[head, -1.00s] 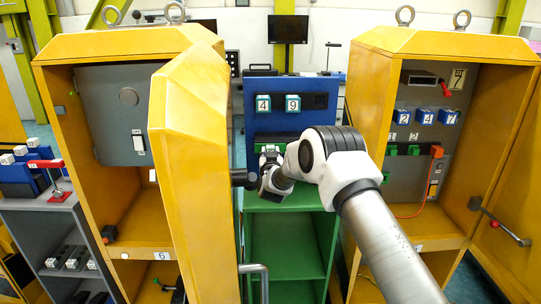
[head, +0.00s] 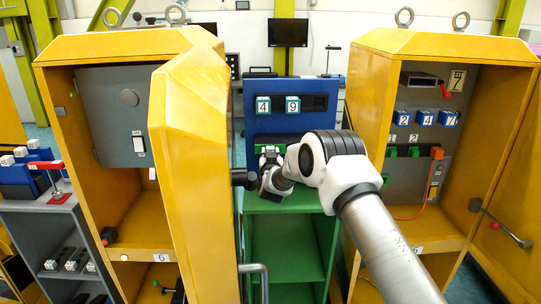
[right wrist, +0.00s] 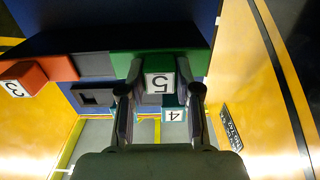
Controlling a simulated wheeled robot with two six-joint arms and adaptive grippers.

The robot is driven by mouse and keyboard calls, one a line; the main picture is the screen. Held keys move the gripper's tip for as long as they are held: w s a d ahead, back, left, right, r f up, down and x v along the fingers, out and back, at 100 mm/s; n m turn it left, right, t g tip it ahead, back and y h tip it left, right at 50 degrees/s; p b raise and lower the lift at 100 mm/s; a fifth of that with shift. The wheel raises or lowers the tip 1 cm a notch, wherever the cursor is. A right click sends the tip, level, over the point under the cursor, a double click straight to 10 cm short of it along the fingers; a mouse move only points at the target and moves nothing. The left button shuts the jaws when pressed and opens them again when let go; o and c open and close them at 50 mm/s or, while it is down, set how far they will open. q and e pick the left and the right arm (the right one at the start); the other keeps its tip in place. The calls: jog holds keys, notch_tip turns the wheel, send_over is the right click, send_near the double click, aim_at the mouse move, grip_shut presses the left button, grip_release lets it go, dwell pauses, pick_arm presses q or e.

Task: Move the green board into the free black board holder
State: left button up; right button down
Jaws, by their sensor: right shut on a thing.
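My right gripper (head: 270,158) is in front of the blue panel (head: 290,122). It is shut on the cube marked 5 (right wrist: 158,83), between its fingers in the right wrist view. The cube is against the green board (right wrist: 185,62); a little of this board shows behind the gripper in the head view (head: 262,139). A dark slot (head: 320,103) is on the blue panel, right of cubes 4 (head: 263,104) and 9 (head: 292,104). I cannot tell whether it is the free black holder. My left gripper is not in view.
A yellow cabinet door (head: 190,180) stands close left of my gripper. The right yellow cabinet (head: 372,90) holds numbered blue cubes (head: 425,118), green blocks and an orange cord. A green shelf (head: 290,205) lies below.

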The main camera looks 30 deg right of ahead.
jog(key=c, duration=0.7)
grip_release()
jog(key=shift+w, duration=0.15)
